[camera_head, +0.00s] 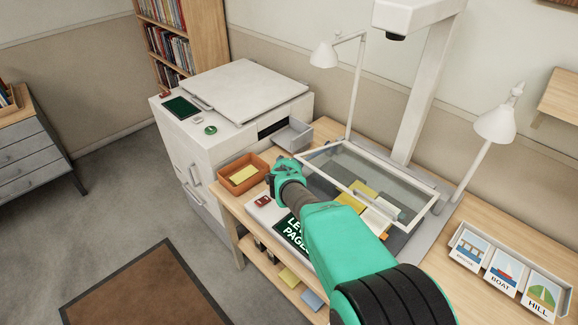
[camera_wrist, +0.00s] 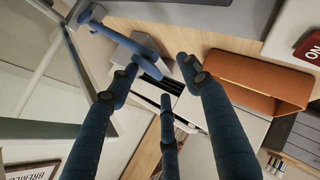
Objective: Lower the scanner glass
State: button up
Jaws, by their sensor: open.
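The scanner glass (camera_head: 375,178) is a clear pane in a pale frame. It stands raised and tilted above the scanner bed (camera_head: 437,205), with yellow and white pages (camera_head: 377,213) beneath it. My gripper (camera_head: 284,172) is at the left end of the frame, with fingers partly hidden by my arm. In the wrist view my gripper (camera_wrist: 160,78) has its fingers spread with nothing between them. The frame (camera_wrist: 72,55) runs along the left there, and a blue bar (camera_wrist: 112,34), apparently its handle, lies by the left fingertip. I cannot tell if they touch.
An orange tray (camera_head: 243,175) with a yellow slip is left of my gripper. A white copier (camera_head: 235,110) with an open grey drawer (camera_head: 293,134) stands behind. Lamps (camera_head: 324,55) and a white camera column (camera_head: 427,85) rise behind the glass. Picture cards (camera_head: 503,268) are at right.

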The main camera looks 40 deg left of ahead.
jog(key=shift+h, duration=0.3)
jog(key=f, duration=0.1)
jog(key=d+f, duration=0.1)
jog(key=f, duration=0.1)
jog(key=d+f, duration=0.1)
jog(key=shift+d+f, duration=0.2)
jog(key=shift+f, duration=0.2)
jog(key=r, duration=0.1)
jog(key=a, duration=0.1)
jog(key=r, duration=0.1)
jog(key=shift+w+a+r, duration=0.25)
jog(key=shift+w+r, duration=0.05)
jog(key=shift+r, duration=0.05)
jog(key=shift+s, duration=0.1)
jog(key=shift+s+r, duration=0.1)
jog(key=shift+s, duration=0.15)
jog(key=s+v, duration=0.1)
jog(key=v, duration=1.4)
jog(key=shift+s+a+f, duration=0.2)
jog(key=shift+f, duration=0.15)
jog(key=shift+s+r, duration=0.1)
jog(key=shift+r, duration=0.05)
